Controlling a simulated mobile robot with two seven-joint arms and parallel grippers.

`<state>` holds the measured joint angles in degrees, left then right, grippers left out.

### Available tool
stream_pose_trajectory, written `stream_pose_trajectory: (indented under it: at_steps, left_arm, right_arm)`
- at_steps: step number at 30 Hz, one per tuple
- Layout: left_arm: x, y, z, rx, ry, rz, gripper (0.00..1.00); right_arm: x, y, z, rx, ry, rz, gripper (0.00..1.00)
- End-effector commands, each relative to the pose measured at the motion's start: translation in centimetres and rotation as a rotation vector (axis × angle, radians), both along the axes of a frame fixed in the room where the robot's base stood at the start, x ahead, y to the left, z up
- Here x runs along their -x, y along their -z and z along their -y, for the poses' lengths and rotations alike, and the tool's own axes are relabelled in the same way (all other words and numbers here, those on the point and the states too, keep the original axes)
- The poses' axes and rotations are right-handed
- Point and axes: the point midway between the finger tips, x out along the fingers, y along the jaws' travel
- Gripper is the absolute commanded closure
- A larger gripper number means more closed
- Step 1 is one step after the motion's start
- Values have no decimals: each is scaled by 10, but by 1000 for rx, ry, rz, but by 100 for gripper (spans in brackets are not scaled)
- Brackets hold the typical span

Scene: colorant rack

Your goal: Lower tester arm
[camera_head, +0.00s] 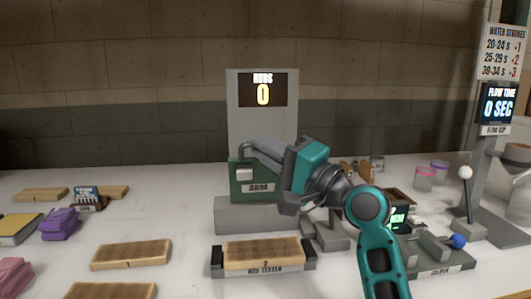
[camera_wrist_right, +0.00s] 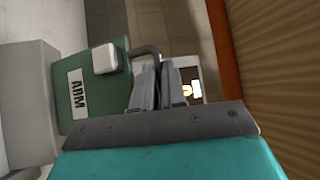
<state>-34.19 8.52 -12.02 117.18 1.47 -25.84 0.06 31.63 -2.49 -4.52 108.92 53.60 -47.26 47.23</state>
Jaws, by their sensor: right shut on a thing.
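The rub tester's green housing (camera_head: 242,184) stands behind a wooden board (camera_head: 264,254) lying in the dark tester bed (camera_head: 215,262). Its grey tester arm (camera_head: 262,148) bends out from the housing top toward the right. My right gripper (camera_head: 284,162) is shut on this arm, its teal body to the right of the housing. In the right wrist view the two fingers (camera_wrist_right: 158,84) close around the arm's dark bar (camera_wrist_right: 148,50), beside the green housing (camera_wrist_right: 105,85) and its pale block (camera_wrist_right: 104,57). The gripped part is mostly hidden. My left gripper is out of view.
A display panel (camera_head: 263,90) behind reads RUBS 0. Wooden boards (camera_head: 131,254), a purple cloth (camera_head: 60,224) and a yellow sponge-like block (camera_head: 18,229) lie left.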

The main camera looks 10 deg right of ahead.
Motion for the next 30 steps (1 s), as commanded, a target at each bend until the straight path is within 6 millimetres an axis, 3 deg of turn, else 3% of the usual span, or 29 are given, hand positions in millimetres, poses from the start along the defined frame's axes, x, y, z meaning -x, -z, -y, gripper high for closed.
stream_pose_trajectory:
  at_steps: [10,11,14,23,30]
  left_arm:
    - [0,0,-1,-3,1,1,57]
    - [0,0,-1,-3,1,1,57]
    - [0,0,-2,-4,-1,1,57]
    - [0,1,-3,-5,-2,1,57]
    - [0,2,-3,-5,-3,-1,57]
  right_arm:
    - [-1,2,1,2,2,-2,100]
    - [-1,2,1,2,2,-2,87]
    - [-1,2,1,2,2,-2,78]
    - [2,1,3,1,2,1,78]
    - [27,10,30,2,10,4,78]
